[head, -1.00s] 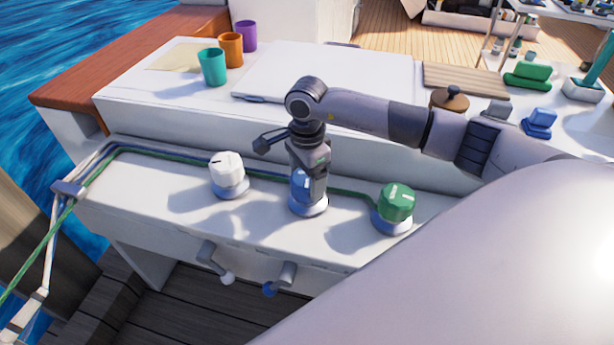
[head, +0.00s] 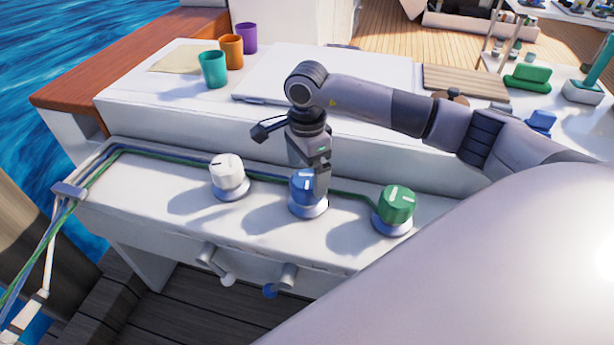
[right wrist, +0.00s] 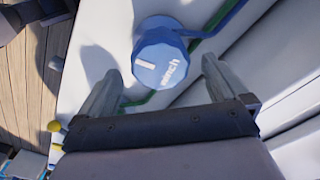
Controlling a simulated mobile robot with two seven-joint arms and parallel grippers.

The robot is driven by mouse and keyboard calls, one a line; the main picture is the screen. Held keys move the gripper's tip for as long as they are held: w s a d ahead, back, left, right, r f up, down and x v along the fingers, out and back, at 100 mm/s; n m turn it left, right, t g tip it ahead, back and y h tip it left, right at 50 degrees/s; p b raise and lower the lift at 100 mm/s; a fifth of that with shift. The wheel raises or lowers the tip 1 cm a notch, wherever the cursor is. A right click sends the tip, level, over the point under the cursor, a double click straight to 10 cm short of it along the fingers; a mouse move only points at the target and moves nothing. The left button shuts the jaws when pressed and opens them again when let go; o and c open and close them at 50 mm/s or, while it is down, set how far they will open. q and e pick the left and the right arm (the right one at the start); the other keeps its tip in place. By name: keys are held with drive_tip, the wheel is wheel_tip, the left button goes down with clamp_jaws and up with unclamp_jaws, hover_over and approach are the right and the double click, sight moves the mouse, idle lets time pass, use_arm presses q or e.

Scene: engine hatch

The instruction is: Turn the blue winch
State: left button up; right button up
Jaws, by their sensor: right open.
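The blue winch (head: 305,184) stands on the white ledge between the white winch (head: 227,172) and the green winch (head: 395,206). In the right wrist view its blue top (right wrist: 160,55) shows a white mark and the word "winch". My left gripper is not in view.
Blue and green lines (head: 155,158) run along the ledge by the winches. Two handles, one white-tipped (head: 228,280) and one blue-tipped (head: 270,291), stick out from the front face. Teal (head: 213,69), orange (head: 231,51) and purple (head: 246,37) cups stand on the upper deck.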

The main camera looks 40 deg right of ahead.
sight(307, 179)
drive_tip(key=shift+r, duration=2)
